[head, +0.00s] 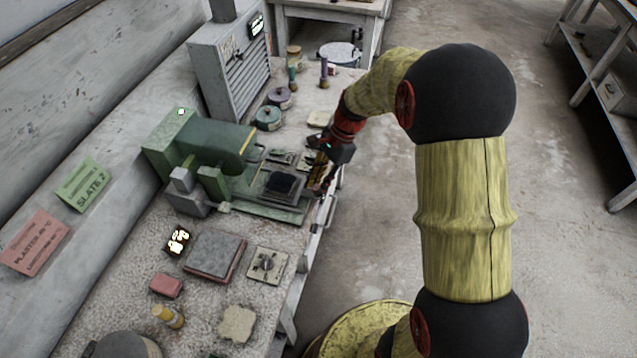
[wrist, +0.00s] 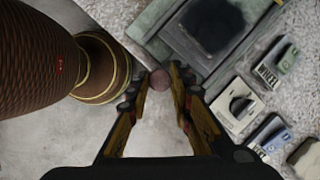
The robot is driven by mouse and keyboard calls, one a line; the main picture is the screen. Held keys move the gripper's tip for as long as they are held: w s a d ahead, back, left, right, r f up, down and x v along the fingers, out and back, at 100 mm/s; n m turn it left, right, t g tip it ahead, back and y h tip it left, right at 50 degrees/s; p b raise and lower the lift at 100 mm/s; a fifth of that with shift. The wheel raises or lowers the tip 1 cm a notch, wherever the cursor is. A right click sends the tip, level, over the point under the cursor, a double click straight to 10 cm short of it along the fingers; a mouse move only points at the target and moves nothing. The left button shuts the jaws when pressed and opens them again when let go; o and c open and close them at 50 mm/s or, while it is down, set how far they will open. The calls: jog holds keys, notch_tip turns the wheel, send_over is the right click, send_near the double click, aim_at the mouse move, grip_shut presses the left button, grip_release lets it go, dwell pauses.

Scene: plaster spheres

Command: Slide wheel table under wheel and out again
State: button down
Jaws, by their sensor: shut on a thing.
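The green grinder-like machine (head: 205,148) stands on the bench, with a housing overhanging its base. Its flat table (head: 262,190) carries a dark square pad (head: 283,184) and sits out in front of the housing, on the side nearer my arm. The pad also shows in the wrist view (wrist: 210,24). I cannot make out the wheel under the housing. My gripper (head: 322,178) is at the bench's front edge beside the table. In the wrist view its fingertips (wrist: 159,82) are closed on a small round reddish knob (wrist: 158,79). The knob's link to the table is hidden.
Beside the table are a rotary switch (wrist: 240,107) and a small control labelled "WHEEL" (wrist: 267,75). A grey slab (head: 214,252), a red block (head: 166,285) and a yellow bottle (head: 168,316) lie nearer on the bench. A louvred grey cabinet (head: 228,65) stands behind.

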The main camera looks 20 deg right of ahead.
aim_at(275, 182)
jog(key=w+a+p, duration=0.1)
jog(key=w+a, duration=0.1)
jog(key=a, duration=0.1)
jog(key=w+a+p, duration=0.2)
jog(key=a, duration=0.1)
jog(key=w+a+p, duration=0.2)
jog(key=w+a, duration=0.1)
jog(key=shift+a+r, duration=0.15)
jog(key=shift+w+a, duration=0.2)
jog(key=shift+a, duration=0.15)
jog(key=c, duration=1.6)
grip_release()
jog(key=v, duration=1.1)
jog(key=shift+d+r, duration=0.15)
jog(key=shift+r, duration=0.2)
